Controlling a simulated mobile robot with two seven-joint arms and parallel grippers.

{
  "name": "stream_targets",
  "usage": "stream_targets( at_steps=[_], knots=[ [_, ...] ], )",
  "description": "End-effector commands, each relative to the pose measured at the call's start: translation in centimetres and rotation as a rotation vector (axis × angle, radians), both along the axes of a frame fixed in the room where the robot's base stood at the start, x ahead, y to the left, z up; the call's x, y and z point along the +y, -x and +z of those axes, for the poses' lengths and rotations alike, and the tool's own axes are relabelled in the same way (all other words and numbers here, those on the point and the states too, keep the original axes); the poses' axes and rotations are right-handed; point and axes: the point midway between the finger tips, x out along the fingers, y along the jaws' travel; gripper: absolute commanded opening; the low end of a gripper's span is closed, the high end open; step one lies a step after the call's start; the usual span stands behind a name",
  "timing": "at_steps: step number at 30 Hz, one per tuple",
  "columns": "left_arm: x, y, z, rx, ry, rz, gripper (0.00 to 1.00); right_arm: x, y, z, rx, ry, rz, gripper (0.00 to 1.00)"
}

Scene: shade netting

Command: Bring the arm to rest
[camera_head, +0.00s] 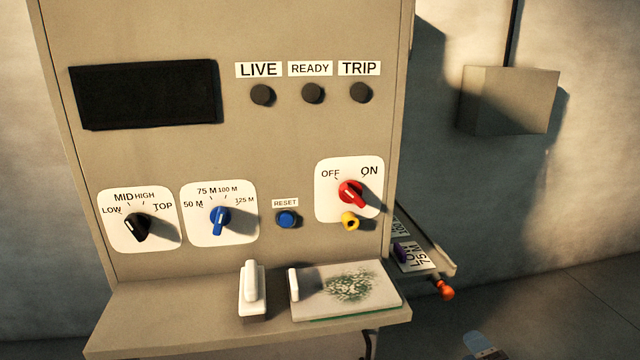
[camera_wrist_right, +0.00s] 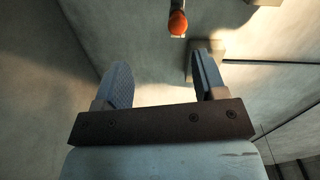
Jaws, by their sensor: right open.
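My right gripper (camera_head: 486,346) shows only in part at the bottom right of the head view, below and to the right of the cabinet's shelf. In the right wrist view its two grey fingers (camera_wrist_right: 163,75) stand wide apart with nothing between them. They are clear of the orange knob (camera_wrist_right: 178,22), which shows beyond them at the top. My left gripper is not in view.
A beige control cabinet (camera_head: 250,160) fills the left and middle, with dials, a red switch (camera_head: 351,193) and a front shelf (camera_head: 190,320). A side tray (camera_head: 440,262) with the orange knob (camera_head: 444,289) juts out right. A wall box (camera_head: 508,100) hangs farther right.

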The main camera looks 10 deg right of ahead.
Motion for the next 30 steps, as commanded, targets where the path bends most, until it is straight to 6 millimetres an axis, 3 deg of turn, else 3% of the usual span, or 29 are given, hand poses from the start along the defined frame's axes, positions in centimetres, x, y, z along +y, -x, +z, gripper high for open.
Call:
stream_targets(
  at_steps=[6,9,14,15,16,24,30],
  knots=[
    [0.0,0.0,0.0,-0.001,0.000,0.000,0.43,8.4,7.5,-8.9,0.161,0.631,0.228,0.65],
    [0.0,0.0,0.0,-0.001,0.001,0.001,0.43,11.8,11.6,-12.0,0.193,0.916,0.363,0.65],
    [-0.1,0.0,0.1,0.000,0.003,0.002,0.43,16.5,18.3,-15.5,0.190,1.312,0.590,0.65],
    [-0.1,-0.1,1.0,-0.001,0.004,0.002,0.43,17.2,19.4,-15.1,0.181,1.384,0.629,0.65],
    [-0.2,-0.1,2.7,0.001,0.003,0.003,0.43,16.8,18.9,-13.1,0.178,1.377,0.613,0.65],
    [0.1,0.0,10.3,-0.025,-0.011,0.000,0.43,16.2,19.1,-6.2,0.174,1.394,0.604,0.65],
    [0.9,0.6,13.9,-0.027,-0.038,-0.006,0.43,15.7,19.3,-1.9,0.169,1.412,0.598,0.65]
  ],
)
